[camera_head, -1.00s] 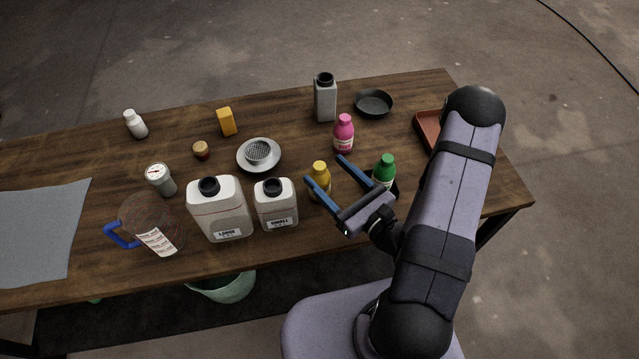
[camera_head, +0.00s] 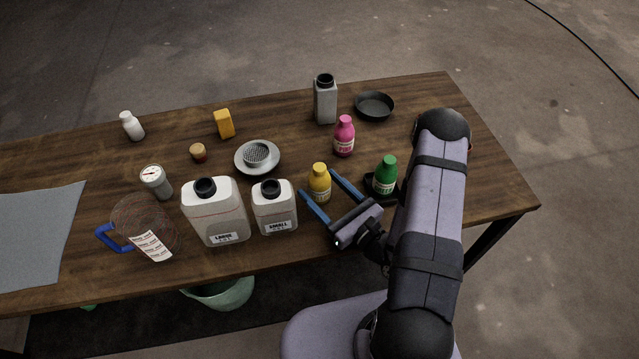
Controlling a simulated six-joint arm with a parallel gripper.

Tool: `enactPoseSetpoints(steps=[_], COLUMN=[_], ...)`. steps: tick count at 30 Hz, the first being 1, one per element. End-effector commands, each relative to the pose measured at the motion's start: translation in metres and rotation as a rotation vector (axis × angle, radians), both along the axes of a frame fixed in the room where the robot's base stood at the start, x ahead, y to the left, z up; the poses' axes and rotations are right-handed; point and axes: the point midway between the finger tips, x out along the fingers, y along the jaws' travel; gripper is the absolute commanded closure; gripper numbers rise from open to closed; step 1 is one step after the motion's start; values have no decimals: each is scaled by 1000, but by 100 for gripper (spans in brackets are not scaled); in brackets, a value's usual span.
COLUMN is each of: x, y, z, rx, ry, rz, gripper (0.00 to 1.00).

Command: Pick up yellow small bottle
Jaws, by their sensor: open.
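The yellow small bottle (camera_head: 319,183) stands upright on the wooden table, right of the white jug labelled small. It has a yellow cap and a pale label low on its front. My gripper (camera_head: 318,183) is open, with its two blue fingers spread. The left fingertip is close to the bottle's lower left and the right fingertip is just to its right. The bottle appears to stand at the mouth of the gap between the fingers; I cannot tell whether either finger touches it.
A green bottle (camera_head: 385,176) stands on a dark tray close right of my gripper. A pink bottle (camera_head: 344,138) stands behind. The small white jug (camera_head: 275,208) and large white jug (camera_head: 216,213) stand left. A metal strainer dish (camera_head: 257,158) lies behind them. The table's front edge is near.

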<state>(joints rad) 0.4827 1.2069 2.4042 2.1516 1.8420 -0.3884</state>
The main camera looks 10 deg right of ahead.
Motion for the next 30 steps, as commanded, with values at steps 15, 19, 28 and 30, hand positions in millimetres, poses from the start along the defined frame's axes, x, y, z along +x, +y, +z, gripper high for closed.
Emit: enactPoseSetpoints(steps=[15,19,28,30], x=[34,43,45,45], y=[18,22,22,22], z=[1,1,0,0], rx=[-1,0,1,1], ry=[-2,-1,0,0], rz=[5,2,0,0], gripper=[35,35,37,54])
